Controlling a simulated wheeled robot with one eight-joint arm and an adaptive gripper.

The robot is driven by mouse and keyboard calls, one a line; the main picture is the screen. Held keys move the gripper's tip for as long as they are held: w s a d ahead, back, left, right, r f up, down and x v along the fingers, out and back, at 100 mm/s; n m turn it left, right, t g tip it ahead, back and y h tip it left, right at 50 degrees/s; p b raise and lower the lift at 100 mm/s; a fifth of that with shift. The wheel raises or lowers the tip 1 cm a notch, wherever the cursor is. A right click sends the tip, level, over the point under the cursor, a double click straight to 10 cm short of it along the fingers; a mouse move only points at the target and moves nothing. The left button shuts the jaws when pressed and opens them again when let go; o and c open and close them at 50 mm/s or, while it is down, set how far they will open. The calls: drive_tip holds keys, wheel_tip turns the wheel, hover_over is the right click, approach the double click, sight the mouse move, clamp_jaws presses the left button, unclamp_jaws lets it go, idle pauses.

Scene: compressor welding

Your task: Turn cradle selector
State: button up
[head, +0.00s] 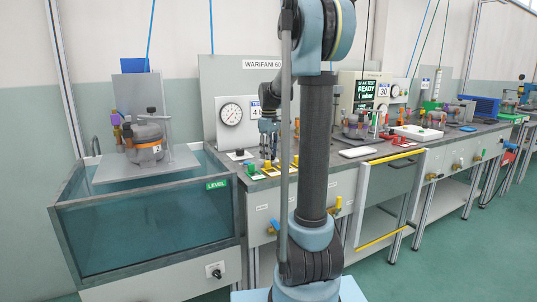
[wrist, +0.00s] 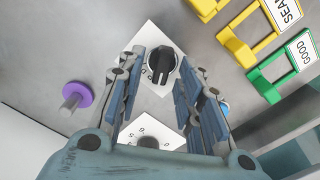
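A black selector knob (wrist: 161,63) on a white square plate shows in the wrist view, between my fingertips. A second white dial plate with a dark knob (wrist: 149,142) lies nearer my palm, partly hidden by my gripper. I cannot read which is the cradle selector. My gripper (wrist: 167,66) is open, one finger on each side of the first knob, with gaps visible; its height above the knob is unclear. In the head view my gripper (head: 268,142) points down over the bench beside the gauge. Another black selector (head: 215,271) is on the front panel below the water tank.
A purple knob (wrist: 77,95) stands left of the dials. A green bracket signed GOOD (wrist: 270,84) and yellow brackets (wrist: 238,50) stand at right. A pressure gauge (head: 231,114) is behind my gripper. The water tank (head: 150,235) stands left, with a compressor (head: 148,140) above it.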

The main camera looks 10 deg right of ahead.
clamp_jaws()
